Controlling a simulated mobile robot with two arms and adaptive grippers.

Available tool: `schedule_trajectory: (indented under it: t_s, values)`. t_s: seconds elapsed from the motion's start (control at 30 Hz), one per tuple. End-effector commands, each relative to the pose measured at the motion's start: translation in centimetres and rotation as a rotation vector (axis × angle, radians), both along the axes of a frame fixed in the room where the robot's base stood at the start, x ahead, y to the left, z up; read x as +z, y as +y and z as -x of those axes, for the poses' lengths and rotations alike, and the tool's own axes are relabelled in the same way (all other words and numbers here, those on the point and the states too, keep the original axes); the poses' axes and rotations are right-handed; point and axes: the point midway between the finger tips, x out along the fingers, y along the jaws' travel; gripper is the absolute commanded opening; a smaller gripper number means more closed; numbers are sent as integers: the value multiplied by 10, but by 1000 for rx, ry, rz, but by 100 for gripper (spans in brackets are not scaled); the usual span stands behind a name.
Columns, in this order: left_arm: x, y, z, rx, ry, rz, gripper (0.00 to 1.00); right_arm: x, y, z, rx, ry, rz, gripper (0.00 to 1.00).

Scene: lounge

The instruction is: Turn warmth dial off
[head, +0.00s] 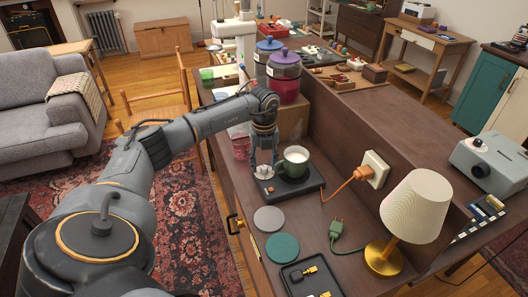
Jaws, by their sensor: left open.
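A dark mug warmer (306,189) lies on the brown desk, with a green mug (291,169) on its right part. A small pale round knob (264,172), which looks like the warmth dial, is on the left part of the warmer. My left gripper (264,168) points down over this knob, its open fingers on either side of it. I cannot tell whether the fingers touch the knob, and its setting is too small to read. My right gripper is out of view.
An orange plug and cord (347,184) run to a white outlet (376,168). A grey coaster (269,219), a teal coaster (282,247), a green plug (336,229) and a lamp (413,207) stand nearer. Large jars (284,82) stand behind my gripper.

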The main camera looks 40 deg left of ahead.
Motion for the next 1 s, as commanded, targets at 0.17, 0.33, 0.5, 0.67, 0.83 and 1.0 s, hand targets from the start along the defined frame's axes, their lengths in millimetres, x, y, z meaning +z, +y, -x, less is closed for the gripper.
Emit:
schedule_trajectory:
  t_s: [0.17,0.33,0.5,0.67,0.83,1.0]
  values:
    - [24,0,-1,0,-6,1,46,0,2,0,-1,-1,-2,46]
    - [62,0,-2,0,-8,0,46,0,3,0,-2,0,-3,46]
    - [94,1,-1,1,-6,-1,46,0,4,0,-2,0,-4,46]
    - [113,1,-1,1,-4,-1,46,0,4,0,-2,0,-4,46]
    - [119,1,0,1,-2,-1,46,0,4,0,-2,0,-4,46]
    - [119,0,0,1,-1,0,46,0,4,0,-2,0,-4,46]
